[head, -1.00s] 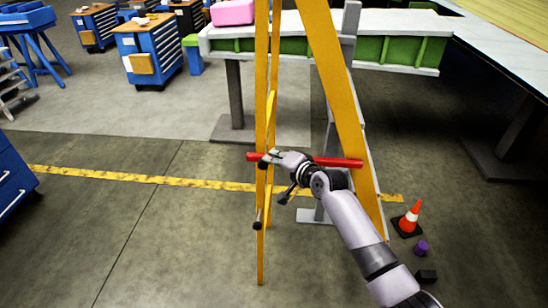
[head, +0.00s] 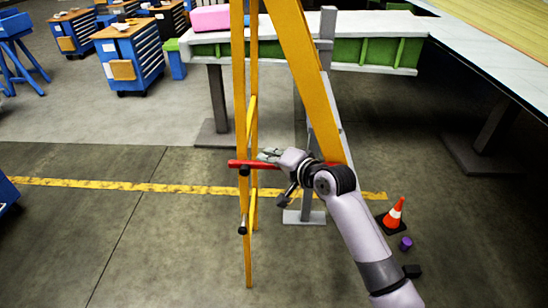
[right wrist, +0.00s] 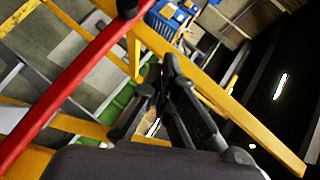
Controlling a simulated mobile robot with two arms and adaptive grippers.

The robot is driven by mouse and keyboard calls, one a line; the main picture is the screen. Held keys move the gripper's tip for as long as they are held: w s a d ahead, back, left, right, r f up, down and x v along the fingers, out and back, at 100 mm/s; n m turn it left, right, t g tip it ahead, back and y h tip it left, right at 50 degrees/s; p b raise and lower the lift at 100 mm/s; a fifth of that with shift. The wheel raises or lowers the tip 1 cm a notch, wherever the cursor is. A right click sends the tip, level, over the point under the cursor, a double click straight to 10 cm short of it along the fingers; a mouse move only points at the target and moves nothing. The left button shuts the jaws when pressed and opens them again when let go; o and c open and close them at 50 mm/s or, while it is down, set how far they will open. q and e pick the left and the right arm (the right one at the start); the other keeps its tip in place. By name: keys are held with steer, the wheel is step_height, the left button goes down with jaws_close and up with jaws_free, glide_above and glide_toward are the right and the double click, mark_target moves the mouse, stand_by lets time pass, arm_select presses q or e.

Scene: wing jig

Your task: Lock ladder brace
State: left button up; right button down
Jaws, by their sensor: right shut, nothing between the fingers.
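The yellow ladder (head: 307,92) stands spread open. The red ladder brace (head: 236,163) runs level between its left and right legs. It crosses the right wrist view diagonally at left (right wrist: 75,82). A black knob (head: 243,171) sits on the left leg by the brace's end. My right gripper (head: 264,154) is shut and empty, just right of the left leg, overlapping the brace in the head view. Its arm and hand hide the brace's middle. In the right wrist view the fingers (right wrist: 160,82) are right of the brace, apart from it in the picture. My left gripper is not in view.
A green and white wing section (head: 385,50) on grey stands is behind the ladder. An orange cone (head: 395,213), a purple cup-like object (head: 405,243) and a small black block (head: 412,271) are on the floor at right.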

steer(key=shift+s+d+r, duration=0.8)
steer(key=shift+s+r, duration=0.05)
steer(key=shift+s, duration=0.25)
